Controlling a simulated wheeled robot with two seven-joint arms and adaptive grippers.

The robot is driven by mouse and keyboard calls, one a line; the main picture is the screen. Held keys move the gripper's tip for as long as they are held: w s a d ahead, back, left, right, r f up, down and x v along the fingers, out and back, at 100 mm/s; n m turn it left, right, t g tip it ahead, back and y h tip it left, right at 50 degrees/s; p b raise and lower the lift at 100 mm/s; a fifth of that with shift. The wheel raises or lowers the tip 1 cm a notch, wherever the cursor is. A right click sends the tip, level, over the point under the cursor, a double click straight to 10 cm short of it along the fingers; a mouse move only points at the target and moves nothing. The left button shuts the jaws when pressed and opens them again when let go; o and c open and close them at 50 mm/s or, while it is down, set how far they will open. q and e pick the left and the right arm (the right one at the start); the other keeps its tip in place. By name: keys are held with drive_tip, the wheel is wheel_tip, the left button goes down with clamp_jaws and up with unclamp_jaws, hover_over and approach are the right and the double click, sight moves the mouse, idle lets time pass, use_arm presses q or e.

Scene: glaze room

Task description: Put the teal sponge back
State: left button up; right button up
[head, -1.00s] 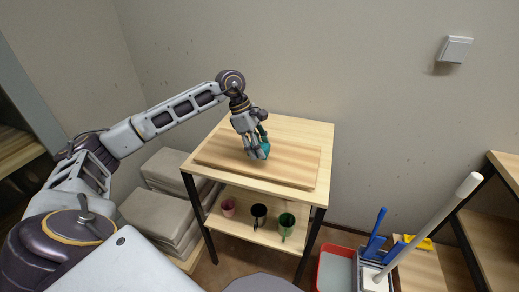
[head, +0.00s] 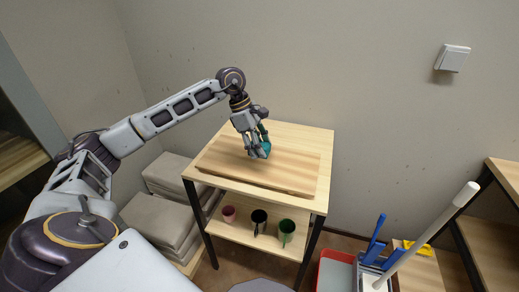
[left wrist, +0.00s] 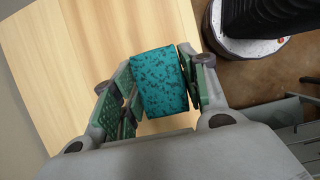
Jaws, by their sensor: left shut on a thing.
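The teal sponge (left wrist: 159,82) is a speckled block between the two green-padded fingers of my left gripper (left wrist: 160,95) in the left wrist view. In the head view the left gripper (head: 258,153) is shut on the sponge (head: 266,148) over the wooden board (head: 215,158) on the small table. I cannot tell whether the sponge touches the board. The fingers hide part of the sponge in the head view. My right gripper is not in view.
Stacked grey slabs (head: 160,212) stand left of the table. A red-rimmed tray (head: 322,272) and a white-handled tool (head: 440,222) are at the lower right. The tabletop's back right is clear.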

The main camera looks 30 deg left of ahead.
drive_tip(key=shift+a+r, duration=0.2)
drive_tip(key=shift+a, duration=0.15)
